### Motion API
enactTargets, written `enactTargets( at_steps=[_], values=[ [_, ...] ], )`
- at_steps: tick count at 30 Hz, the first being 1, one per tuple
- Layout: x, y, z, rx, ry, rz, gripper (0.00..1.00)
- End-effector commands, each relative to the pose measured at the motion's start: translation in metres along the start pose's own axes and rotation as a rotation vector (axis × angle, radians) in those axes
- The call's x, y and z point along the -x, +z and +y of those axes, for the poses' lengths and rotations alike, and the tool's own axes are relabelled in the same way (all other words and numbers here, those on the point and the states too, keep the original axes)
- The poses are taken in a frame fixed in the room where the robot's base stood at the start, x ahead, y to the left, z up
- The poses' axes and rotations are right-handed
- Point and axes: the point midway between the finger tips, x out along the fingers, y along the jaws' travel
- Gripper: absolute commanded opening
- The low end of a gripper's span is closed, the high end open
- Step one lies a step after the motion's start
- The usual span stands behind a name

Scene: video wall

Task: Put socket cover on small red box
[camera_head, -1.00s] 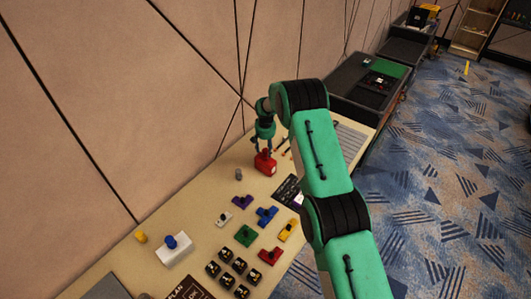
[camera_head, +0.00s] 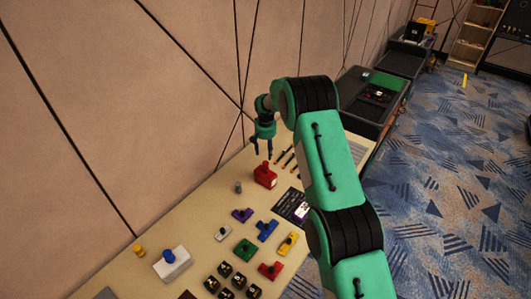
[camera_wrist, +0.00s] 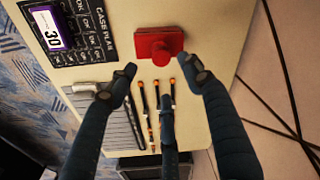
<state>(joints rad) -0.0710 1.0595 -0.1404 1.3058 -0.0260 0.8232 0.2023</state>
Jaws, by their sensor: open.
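The small red box (camera_head: 266,181) stands upright on the tan table near the wall. A red piece with a round knob (camera_head: 264,167), which looks like the socket cover, sits on top of the box.
Several coloured knobbed pieces (camera_head: 267,229) lie on the table in front. A grey cylinder (camera_head: 238,187) stands left of the box, and slim tools (camera_head: 286,157) lie to its right. A white block with a blue knob (camera_head: 172,262) is at front left. The wall is close behind.

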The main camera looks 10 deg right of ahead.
Motion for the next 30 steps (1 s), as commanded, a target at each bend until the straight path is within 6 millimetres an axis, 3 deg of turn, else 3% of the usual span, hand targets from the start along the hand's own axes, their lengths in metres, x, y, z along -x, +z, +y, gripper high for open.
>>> enactTargets(
  at_steps=[21, 26, 30],
  values=[
    [0.003, 0.0, 0.0, 0.0, 0.0, 0.002, 0.5],
    [0.018, 0.001, 0.002, 0.001, -0.002, 0.008, 0.5],
    [0.049, 0.005, 0.005, 0.003, -0.004, 0.02, 0.5]
  ],
)
